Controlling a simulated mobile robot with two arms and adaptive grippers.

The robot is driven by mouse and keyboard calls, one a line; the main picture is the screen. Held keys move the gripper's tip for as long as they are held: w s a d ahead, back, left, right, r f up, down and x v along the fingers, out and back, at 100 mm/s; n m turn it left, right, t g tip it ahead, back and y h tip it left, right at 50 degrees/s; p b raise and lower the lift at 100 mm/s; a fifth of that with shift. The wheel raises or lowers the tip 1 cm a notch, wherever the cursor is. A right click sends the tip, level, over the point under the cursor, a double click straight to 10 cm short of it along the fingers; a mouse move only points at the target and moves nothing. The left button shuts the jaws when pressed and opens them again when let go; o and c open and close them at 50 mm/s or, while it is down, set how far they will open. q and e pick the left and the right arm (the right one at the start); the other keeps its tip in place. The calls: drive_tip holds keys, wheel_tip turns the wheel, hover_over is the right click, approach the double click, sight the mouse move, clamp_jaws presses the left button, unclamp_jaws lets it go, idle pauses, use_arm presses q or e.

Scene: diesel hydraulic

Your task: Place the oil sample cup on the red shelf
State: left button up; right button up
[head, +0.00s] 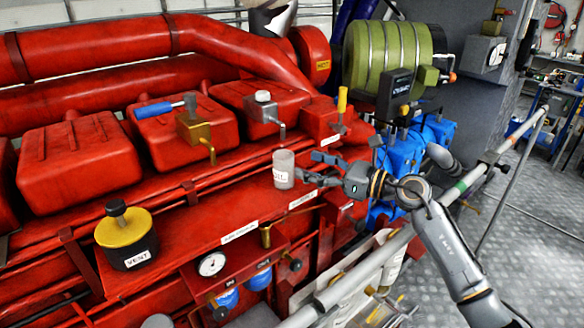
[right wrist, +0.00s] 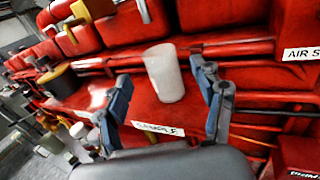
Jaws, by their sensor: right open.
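The oil sample cup (head: 283,169) is a small whitish, translucent cup with a label. It stands upright and appears to rest on the red shelf (head: 205,222), near the shelf's right end. My right gripper (head: 317,168) is open just to the right of the cup, its fingers pointing at it. In the right wrist view the cup (right wrist: 164,75) shows between the two spread fingertips, with a visible gap on both sides. I cannot tell how far the fingertips reach along its sides. My left gripper is not in view.
A yellow-topped black vent cap (head: 125,238) stands at the shelf's left. A pressure gauge (head: 212,264) and blue filters sit below the front edge. A grey handrail (head: 365,275) runs below my right arm. The shelf's middle is clear.

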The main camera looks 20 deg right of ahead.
drive_tip(key=b+v, duration=0.1)
drive_tip(key=v, duration=0.3)
drive_tip(key=shift+s, duration=0.15)
